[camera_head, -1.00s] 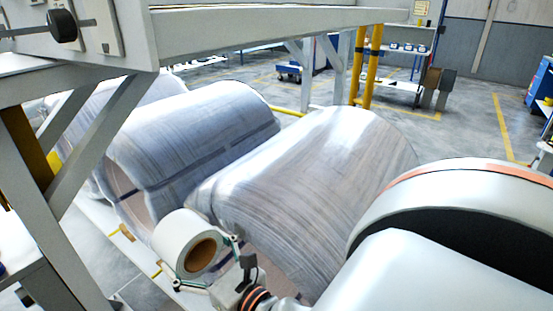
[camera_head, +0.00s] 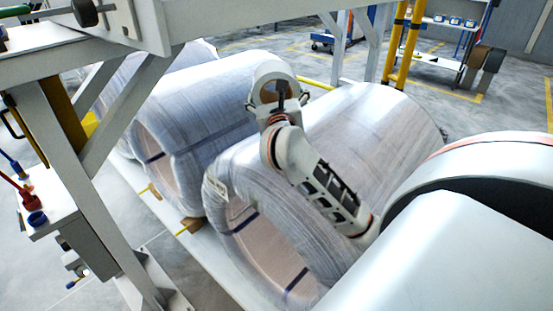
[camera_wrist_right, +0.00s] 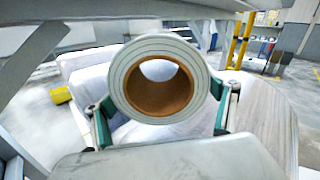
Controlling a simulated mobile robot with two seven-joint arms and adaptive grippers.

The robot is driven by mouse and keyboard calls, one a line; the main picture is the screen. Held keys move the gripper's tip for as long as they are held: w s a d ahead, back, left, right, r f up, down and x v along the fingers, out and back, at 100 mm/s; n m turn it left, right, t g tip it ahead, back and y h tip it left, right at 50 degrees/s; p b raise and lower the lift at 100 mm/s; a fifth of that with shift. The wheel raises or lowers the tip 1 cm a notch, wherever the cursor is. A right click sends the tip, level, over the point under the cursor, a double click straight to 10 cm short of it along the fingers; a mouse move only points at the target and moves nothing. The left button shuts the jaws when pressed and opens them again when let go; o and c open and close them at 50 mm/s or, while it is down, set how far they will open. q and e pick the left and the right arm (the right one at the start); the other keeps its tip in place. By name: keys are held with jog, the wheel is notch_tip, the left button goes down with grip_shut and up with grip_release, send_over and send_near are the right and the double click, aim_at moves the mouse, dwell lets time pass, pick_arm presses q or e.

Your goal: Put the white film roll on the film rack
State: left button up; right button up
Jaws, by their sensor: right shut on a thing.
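The white film roll (camera_head: 272,68) with a brown core is held up by my right gripper (camera_head: 280,104) above the large wrapped coils, near the middle of the head view. In the right wrist view the roll (camera_wrist_right: 121,85) faces me end-on, between the two green-edged fingers of the right gripper (camera_wrist_right: 160,112), which is shut on its sides. A grey-white frame (camera_head: 120,100) with a beam stands at the left; I cannot tell whether it is the film rack. My left gripper is not in view.
Large film-wrapped coils (camera_head: 195,100) lie in a row, one (camera_head: 370,125) right under my right arm. Yellow posts (camera_head: 408,45) and a shelf stand behind. A small side table (camera_head: 50,215) with tools is at the left. Grey floor is open at the back.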

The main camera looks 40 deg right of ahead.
jog(key=shift+d, duration=0.25)
notch_tip(320, 180, down, 19)
jog(key=shift+r+b, duration=0.15)
jog(key=shift+b, duration=1)
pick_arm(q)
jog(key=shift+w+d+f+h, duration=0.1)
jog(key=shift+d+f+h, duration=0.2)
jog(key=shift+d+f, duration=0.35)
pick_arm(e)
jog(key=shift+f, duration=0.3)
jog(key=shift+f, duration=0.15)
jog(key=o, duration=1.9)
jog(key=shift+f, duration=0.15)
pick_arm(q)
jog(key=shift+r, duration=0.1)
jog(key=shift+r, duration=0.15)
pick_arm(e)
jog(key=shift+r, duration=0.2)
